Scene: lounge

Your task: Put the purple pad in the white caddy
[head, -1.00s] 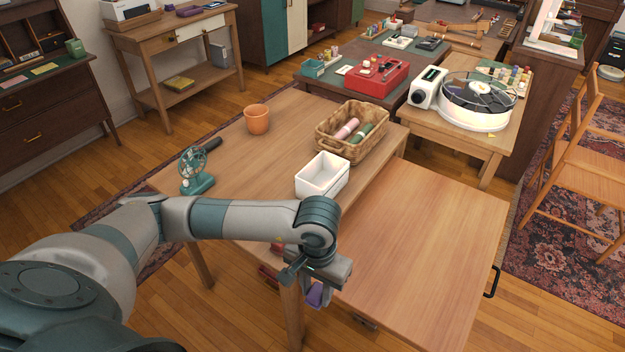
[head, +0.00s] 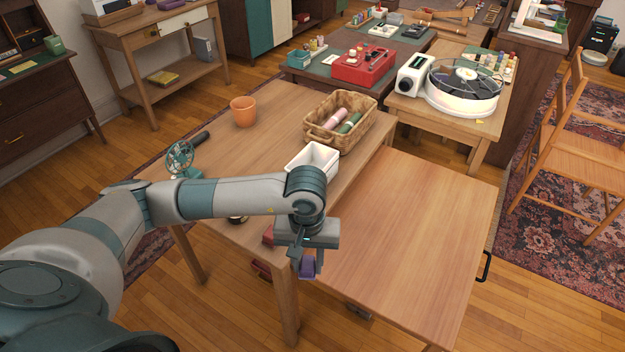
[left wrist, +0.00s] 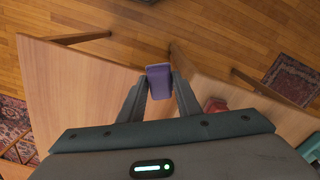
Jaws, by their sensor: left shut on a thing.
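The purple pad (head: 307,266) is held between the fingers of my left gripper (head: 307,262), near the front edges of the two tables. It also shows in the left wrist view (left wrist: 158,80), gripped between the two fingertips (left wrist: 159,88). The white caddy (head: 316,158) stands on the left table, behind my left gripper and partly hidden by my arm. The pad is apart from the caddy. My right gripper does not show.
A wicker basket (head: 322,137) with rolled items stands just behind the caddy. An orange pot (head: 243,112) and a small teal fan (head: 181,159) stand on the left table (head: 268,133). The right table top (head: 420,230) is clear.

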